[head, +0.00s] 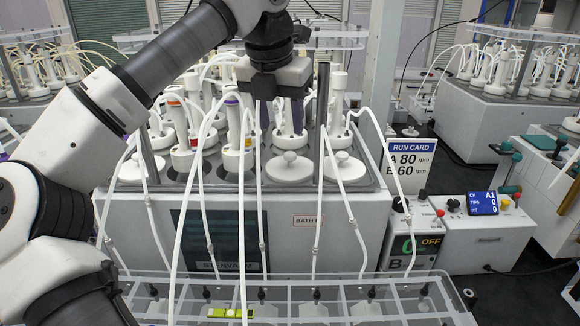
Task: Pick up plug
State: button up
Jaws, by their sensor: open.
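My gripper (281,118) hangs pointing down over the middle of the reactor bath, with its two dark fingers apart. I see nothing clearly held between them. Behind and below the fingers is a white reactor top. A white round knobbed cap (290,168) sits at the bath's front edge below my gripper, and a second knobbed cap (341,168) sits to its right. They may be plugs, but I cannot tell which thing is the task's plug. To the left stand white reactor heads with an orange-ringed one (181,135) and a purple-ringed one (234,130).
White tubes (330,180) loop down the bath front to a clear rack (375,285) holding a yellow-green level (228,313). A dark upright rod (322,110) stands close right of my gripper. Control boxes (485,235) and a run card (410,165) are at right.

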aim_at(290, 153)
jog(key=shift+d+p+x, duration=0.2)
jog(key=shift+p+x, duration=0.35)
jog(key=shift+x, duration=1.3)
jog(key=shift+d+p+x, duration=0.2)
jog(key=shift+p+x, duration=0.35)
jog(key=shift+x, duration=1.35)
jog(key=shift+w, duration=0.1)
jog(key=shift+c, duration=0.2)
jog(key=shift+r, duration=0.1)
grip_shut()
